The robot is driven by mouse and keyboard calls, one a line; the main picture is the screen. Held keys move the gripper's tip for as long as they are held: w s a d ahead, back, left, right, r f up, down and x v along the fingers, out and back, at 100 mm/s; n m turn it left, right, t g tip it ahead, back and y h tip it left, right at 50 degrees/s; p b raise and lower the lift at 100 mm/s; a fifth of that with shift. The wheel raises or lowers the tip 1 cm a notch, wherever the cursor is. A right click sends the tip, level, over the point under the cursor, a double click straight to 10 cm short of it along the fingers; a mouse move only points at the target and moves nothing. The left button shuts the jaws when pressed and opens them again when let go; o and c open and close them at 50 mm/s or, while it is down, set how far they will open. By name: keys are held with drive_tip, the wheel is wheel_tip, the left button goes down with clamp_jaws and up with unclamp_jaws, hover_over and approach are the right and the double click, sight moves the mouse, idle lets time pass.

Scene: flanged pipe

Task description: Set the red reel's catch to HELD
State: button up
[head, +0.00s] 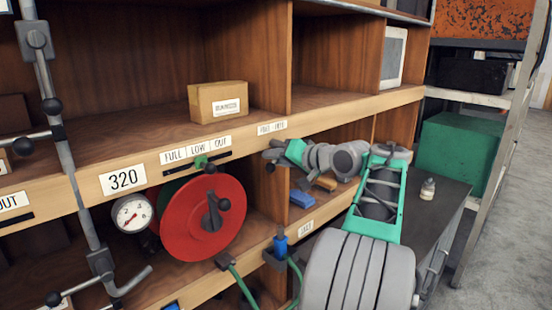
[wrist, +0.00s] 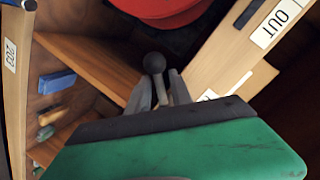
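The red reel (head: 203,218) hangs under the shelf edge in the head view, and its rim shows at the top of the wrist view (wrist: 165,8). A two-word label (head: 272,128), apparently FREE and HELD, sits on the shelf edge to its right. My gripper (head: 276,152) is just below that label. In the wrist view a small lever with a dark ball knob (wrist: 153,62) stands between my fingertips (wrist: 160,88). One finger is on each side of its stem. I cannot tell whether they touch it. The lever's slot and setting are hidden.
A gauge (head: 132,214) is left of the reel. A cardboard box (head: 218,101) stands on the shelf above. Blue (head: 302,198) and tan blocks lie below my gripper. A vertical pipe (head: 70,150) is at left. A small bottle (head: 428,189) stands on the dark cabinet at right.

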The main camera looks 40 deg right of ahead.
clamp_jaws()
idle(1.1)
